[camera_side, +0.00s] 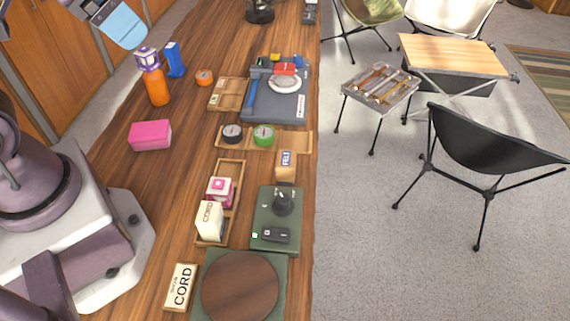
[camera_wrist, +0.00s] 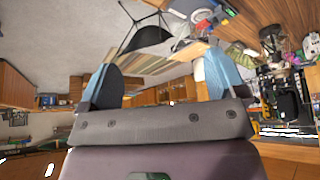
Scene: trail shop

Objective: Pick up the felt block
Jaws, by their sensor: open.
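A small tan block (camera_side: 286,164) with a blue-and-white label that seems to read FELT stands at the right edge of the wooden counter in the side view. My gripper (camera_side: 122,24) is high at the upper left of the side view, far from this block, with light-blue fingers. In the wrist view my gripper (camera_wrist: 158,78) has its two fingers wide apart with nothing between them. I cannot make out the block in the wrist view.
A pink block (camera_side: 150,135) and orange bottle (camera_side: 156,86) stand left.

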